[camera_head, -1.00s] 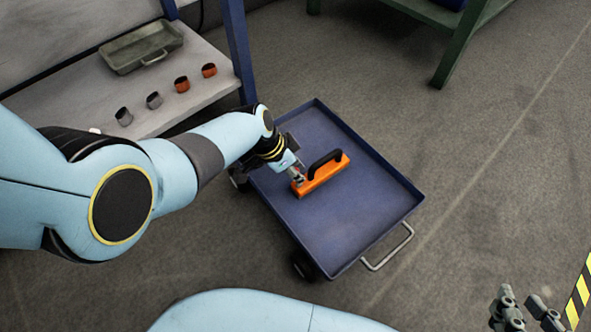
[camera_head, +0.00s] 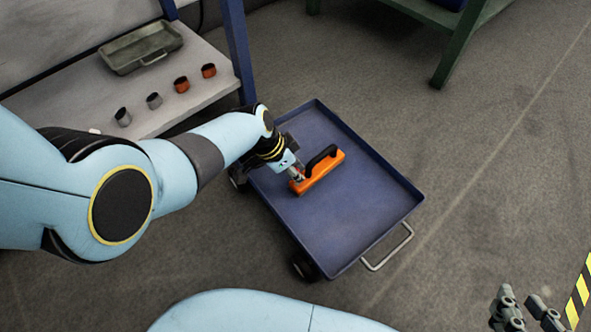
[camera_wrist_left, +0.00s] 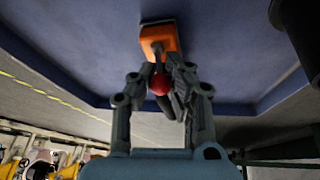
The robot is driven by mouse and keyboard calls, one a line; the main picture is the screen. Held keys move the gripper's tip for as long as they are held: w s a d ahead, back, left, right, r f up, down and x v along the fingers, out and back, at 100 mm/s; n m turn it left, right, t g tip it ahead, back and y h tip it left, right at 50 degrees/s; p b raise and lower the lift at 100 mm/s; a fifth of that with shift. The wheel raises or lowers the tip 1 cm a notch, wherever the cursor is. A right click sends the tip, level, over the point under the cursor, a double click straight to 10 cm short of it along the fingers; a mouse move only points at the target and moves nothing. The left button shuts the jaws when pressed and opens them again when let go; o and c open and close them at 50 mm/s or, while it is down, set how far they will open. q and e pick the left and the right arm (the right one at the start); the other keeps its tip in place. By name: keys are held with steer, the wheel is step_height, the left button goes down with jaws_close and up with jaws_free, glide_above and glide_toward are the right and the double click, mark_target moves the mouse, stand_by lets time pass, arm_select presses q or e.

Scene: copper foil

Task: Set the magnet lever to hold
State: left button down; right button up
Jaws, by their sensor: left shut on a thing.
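The orange magnet (camera_head: 322,169) with its black handle lies on the blue cart tray (camera_head: 370,200). It also shows in the left wrist view (camera_wrist_left: 168,38). Its lever with a red knob (camera_wrist_left: 159,84) sits between the fingers of my left gripper (camera_wrist_left: 162,88). My left gripper is shut on the lever at the near left end of the magnet. In the head view my left gripper (camera_head: 297,174) partly hides the lever, so its setting cannot be read. My right gripper (camera_head: 527,308) shows at the lower right, away from the cart, with its fingers apart and nothing between them.
A bench at the left holds a grey tray (camera_head: 141,48) and several small cups, two of them orange (camera_head: 182,85). The cart handle (camera_head: 388,248) sticks out at the lower right. A green table leg (camera_head: 452,55) stands at the back. The tray's right part is clear.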

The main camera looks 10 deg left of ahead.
arm_select(q)
steer(key=shift+a, duration=0.1)
stand_by(0.5)
steer(key=c, duration=1.2)
jaws_free()
steer(key=v, duration=1.2)
steer(key=shift+f, duration=0.1)
